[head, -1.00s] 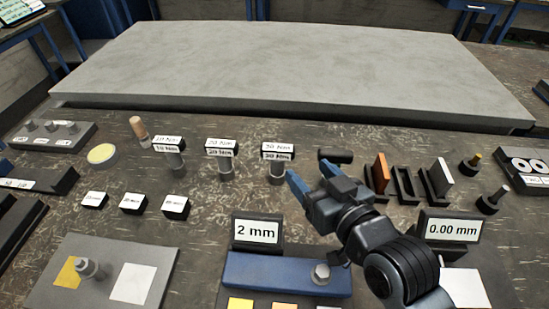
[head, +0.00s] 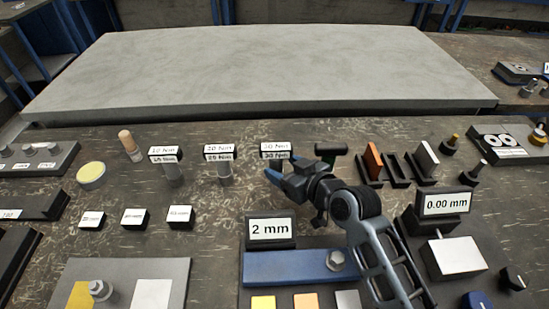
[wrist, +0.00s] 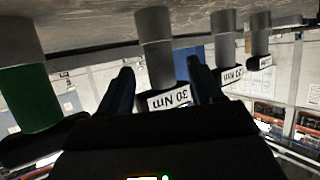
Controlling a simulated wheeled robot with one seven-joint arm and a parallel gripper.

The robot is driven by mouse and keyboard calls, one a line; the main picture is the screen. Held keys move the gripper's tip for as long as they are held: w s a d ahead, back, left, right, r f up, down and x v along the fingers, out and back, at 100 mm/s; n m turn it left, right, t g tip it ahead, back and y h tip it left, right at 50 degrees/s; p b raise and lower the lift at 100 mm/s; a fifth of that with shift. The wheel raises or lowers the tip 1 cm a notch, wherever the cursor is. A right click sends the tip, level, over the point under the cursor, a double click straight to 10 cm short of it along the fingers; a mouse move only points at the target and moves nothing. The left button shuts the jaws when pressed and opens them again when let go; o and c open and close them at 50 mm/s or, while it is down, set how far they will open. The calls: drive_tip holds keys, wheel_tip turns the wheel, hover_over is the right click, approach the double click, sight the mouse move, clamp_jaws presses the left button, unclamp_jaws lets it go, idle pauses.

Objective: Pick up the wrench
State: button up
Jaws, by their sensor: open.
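No plain spanner shows; several grey cylindrical tools stand upright with torque labels. The one labelled 30 Nm (head: 276,149) is at mid-table, its lower part hidden by my gripper (head: 273,174). In the wrist view, which is upside down, its grey body (wrist: 156,48) stands between and beyond the two blue fingertips of my gripper (wrist: 158,78). The fingers are open and not closed on it. The 20 Nm tool (head: 224,173) and the 10 Nm tool (head: 173,171) stand to its left.
A green-and-black tool (head: 330,152) stands just right of my gripper, with an orange plate (head: 373,160) in a rack beyond. A blue block (head: 290,267) and a 2 mm sign (head: 270,229) lie in front. A big grey slab (head: 260,70) fills the back.

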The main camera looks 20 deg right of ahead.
sight(280, 165)
drive_tip(key=x, duration=0.4)
drive_tip(key=shift+w+f, duration=0.1)
drive_tip(key=shift+w, duration=0.05)
clamp_jaws()
idle(0.5)
